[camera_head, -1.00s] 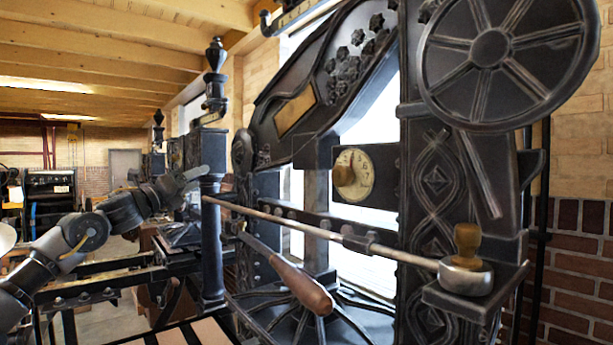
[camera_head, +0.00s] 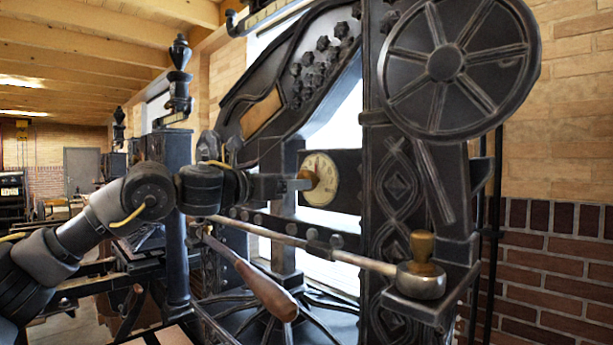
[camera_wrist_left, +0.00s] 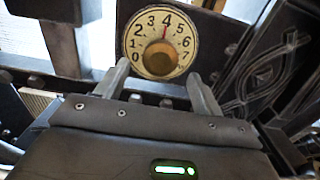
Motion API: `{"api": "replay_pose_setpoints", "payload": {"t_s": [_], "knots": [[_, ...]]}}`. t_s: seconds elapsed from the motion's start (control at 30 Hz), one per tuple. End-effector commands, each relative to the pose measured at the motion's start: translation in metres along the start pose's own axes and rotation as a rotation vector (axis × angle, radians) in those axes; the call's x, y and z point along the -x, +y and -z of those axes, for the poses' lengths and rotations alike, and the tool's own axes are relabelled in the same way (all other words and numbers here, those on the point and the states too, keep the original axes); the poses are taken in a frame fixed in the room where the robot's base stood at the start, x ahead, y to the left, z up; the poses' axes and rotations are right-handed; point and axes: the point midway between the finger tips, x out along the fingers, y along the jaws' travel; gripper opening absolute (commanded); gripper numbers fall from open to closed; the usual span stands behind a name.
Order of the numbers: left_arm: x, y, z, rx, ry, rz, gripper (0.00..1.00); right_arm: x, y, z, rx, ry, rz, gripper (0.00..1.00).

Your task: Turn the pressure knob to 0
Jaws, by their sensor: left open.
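The pressure dial (camera_head: 326,186) is a round cream disc on the dark press, with a brass knob (camera_head: 309,177) at its centre. In the left wrist view the dial (camera_wrist_left: 187,41) shows numbers from 0 to 7. A red mark stands at the top by the 4. The knob (camera_wrist_left: 160,58) faces the camera between the fingers. My left gripper (camera_wrist_left: 158,69) is open, with one fingertip on each side of the knob's lower part; I cannot tell whether they touch it. In the head view my left gripper (camera_head: 290,185) reaches the knob from the left. My right gripper is not in view.
A long rod (camera_head: 300,241) runs below the dial to a metal cup with a wooden handle (camera_head: 422,267). A wooden-handled lever (camera_head: 266,291) hangs lower. A large spoked wheel (camera_head: 445,63) is at upper right. A dark post (camera_head: 174,220) stands behind my arm.

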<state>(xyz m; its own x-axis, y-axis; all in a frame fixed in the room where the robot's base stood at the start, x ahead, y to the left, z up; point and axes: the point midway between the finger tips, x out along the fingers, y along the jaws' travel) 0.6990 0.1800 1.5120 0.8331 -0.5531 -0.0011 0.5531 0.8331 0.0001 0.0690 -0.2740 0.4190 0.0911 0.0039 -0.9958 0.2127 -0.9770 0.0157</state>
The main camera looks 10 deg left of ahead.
Motion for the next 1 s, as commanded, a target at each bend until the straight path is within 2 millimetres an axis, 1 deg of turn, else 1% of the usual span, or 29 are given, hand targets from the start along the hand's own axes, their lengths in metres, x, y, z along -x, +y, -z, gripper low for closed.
{"api": "replay_pose_setpoints", "payload": {"t_s": [0.03,0.1,0.2,0.33,0.5,0.73,0.77,1.0], "knots": [[-0.011,-0.001,-0.004,0.0,0.002,0.001,0.68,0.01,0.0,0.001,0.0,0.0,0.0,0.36],[-0.023,-0.001,-0.004,0.002,0.002,0.001,0.68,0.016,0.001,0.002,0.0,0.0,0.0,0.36],[-0.039,0.0,-0.004,0.001,0.002,-0.001,0.68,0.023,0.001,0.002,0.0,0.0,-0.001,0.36],[-0.053,0.001,-0.003,0.001,0.0,-0.001,0.68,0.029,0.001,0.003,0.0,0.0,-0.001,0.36],[-0.061,0.001,-0.001,0.001,-0.001,-0.002,0.68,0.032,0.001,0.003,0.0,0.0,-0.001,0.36],[-0.061,0.001,0.0,0.001,-0.001,-0.002,0.68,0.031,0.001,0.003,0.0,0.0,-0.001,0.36],[-0.061,0.001,0.0,0.001,-0.001,-0.002,0.66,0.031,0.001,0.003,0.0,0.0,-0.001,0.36],[-0.061,0.001,0.0,0.001,-0.001,-0.002,0.35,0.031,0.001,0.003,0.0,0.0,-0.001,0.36]]}}
